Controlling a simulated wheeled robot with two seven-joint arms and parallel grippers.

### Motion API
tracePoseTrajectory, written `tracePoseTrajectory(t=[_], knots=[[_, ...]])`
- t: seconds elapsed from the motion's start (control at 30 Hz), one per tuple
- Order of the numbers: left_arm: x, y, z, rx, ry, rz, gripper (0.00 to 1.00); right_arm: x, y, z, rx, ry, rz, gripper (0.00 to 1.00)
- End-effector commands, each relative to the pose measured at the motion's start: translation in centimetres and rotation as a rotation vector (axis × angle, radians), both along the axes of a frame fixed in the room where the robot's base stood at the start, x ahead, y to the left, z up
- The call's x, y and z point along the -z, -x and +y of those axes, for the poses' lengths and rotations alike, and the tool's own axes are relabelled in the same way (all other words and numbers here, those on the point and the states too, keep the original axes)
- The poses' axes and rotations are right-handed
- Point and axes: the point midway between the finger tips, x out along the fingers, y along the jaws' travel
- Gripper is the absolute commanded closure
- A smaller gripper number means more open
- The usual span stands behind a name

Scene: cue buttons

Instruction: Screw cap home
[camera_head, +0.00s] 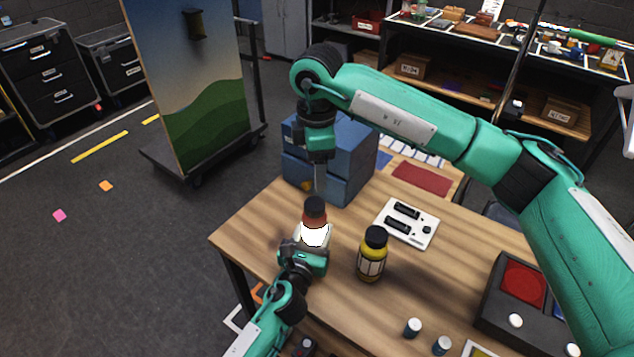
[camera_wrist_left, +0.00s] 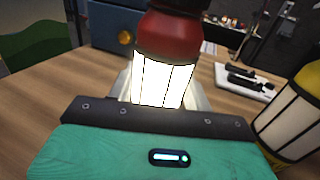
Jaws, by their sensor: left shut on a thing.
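A red bottle (camera_head: 315,219) with a bright white label and a black cap (camera_head: 314,205) stands upright near the table's left side. My left gripper (camera_head: 311,243) is shut around its lower part; the wrist view shows the bottle (camera_wrist_left: 172,50) between the fingers. I cannot tell how tightly the cap sits. My right gripper (camera_head: 319,180) points down just above the cap and looks apart from it. Its fingers are seen edge-on, so its opening is unclear. A yellow bottle (camera_head: 371,262) with a black cap stands to the right, and also shows in the wrist view (camera_wrist_left: 292,115).
A blue box (camera_head: 350,150) stands behind the red bottle. A white panel with black parts (camera_head: 409,222) lies right of it. Two small white-topped cylinders (camera_head: 412,327) stand near the front edge. A dark box with a red pad (camera_head: 523,282) sits at the right.

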Motion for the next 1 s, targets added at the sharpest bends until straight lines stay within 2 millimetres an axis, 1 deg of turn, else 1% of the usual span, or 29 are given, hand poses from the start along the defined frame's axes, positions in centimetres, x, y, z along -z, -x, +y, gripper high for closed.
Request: tracePoseTrajectory(t=[0.03,0.1,0.2,0.5,0.53,0.63,0.67,0.9,1.0], knots=[[0.1,0.0,0.0,0.0,-0.001,0.002,1.0,-0.7,0.0,0.0,0.0,0.0,-0.001,0.33],[0.1,0.0,0.0,0.0,-0.001,0.002,1.0,-1.5,0.0,0.0,0.0,-0.001,-0.001,0.33],[0.1,0.0,0.0,0.0,-0.001,0.002,1.0,-2.1,0.0,0.0,0.0,-0.001,0.0,0.33],[0.1,0.0,0.0,0.0,-0.001,0.002,1.0,-2.2,0.0,0.0,0.0,0.0,0.001,0.33],[0.1,0.0,0.0,0.0,-0.001,0.002,0.46,-2.2,0.0,0.0,0.0,0.0,0.001,0.33],[0.1,0.0,0.0,0.0,0.0,0.001,0.26,-2.2,0.0,0.0,0.0,0.0,0.001,0.33],[0.1,0.0,0.0,0.0,0.0,0.001,0.24,-2.2,0.0,0.0,0.0,0.0,0.001,0.33],[0.0,0.0,0.0,0.0,0.0,0.0,0.24,-2.2,0.0,0.0,0.0,0.0,0.001,0.33],[0.1,0.4,0.1,0.0,0.0,0.001,0.24,-2.1,0.0,0.0,0.0,0.0,0.001,0.33]])
